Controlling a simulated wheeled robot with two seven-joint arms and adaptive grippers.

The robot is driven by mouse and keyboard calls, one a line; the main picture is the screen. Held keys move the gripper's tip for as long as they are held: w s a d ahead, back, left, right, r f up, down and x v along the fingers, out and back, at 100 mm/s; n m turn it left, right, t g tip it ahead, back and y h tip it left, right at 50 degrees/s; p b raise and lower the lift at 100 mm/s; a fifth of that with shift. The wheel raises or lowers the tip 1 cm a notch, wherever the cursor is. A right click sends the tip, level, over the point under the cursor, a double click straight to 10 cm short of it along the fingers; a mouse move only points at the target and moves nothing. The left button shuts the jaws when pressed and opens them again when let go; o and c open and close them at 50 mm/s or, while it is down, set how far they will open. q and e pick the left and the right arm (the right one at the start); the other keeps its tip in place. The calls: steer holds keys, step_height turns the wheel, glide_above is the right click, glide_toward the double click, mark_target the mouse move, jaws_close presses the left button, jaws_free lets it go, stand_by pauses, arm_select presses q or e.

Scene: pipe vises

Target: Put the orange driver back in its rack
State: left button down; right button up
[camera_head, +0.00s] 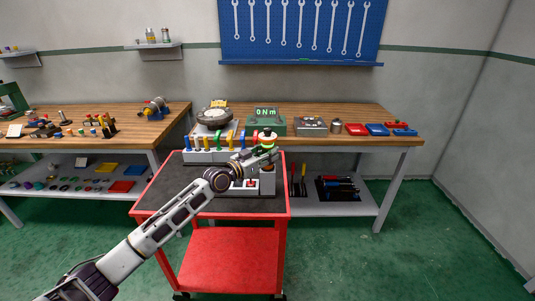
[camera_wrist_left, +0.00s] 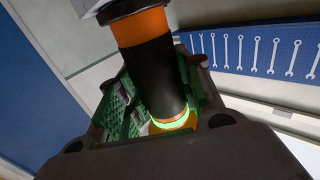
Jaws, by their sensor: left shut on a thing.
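The orange driver (camera_wrist_left: 158,75) is an orange and black cylinder with a glowing green ring low on it. In the left wrist view it stands between the green-padded fingers of my left gripper (camera_wrist_left: 150,105). In the head view the driver's top (camera_head: 267,137) rises above my left gripper (camera_head: 266,154), which is shut on it over the right side of the cart. A grey upright block (camera_head: 267,184) stands just below the gripper. A pale rack (camera_head: 203,156) with several coloured handles is to the left. The driver's lower end is largely hidden. My right gripper is out of view.
The red cart (camera_head: 232,258) has a dark top (camera_head: 172,189); a unit with a red button (camera_head: 246,187) sits on it. Behind, the wooden bench (camera_head: 364,141) holds a green "0 Nm" display (camera_head: 267,113), a round gauge (camera_head: 214,116) and red and blue trays (camera_head: 377,130).

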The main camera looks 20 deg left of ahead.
arm_select(q)
steer(key=shift+r, duration=0.1)
steer(key=c, duration=0.9)
jaws_free()
steer(key=shift+f, duration=0.3)
steer(key=shift+s+a, duration=0.1)
steer(key=shift+s, duration=0.05)
steer(key=shift+v, duration=5.8)
steer(key=shift+s+r, duration=0.1)
steer(key=shift+r, duration=0.05)
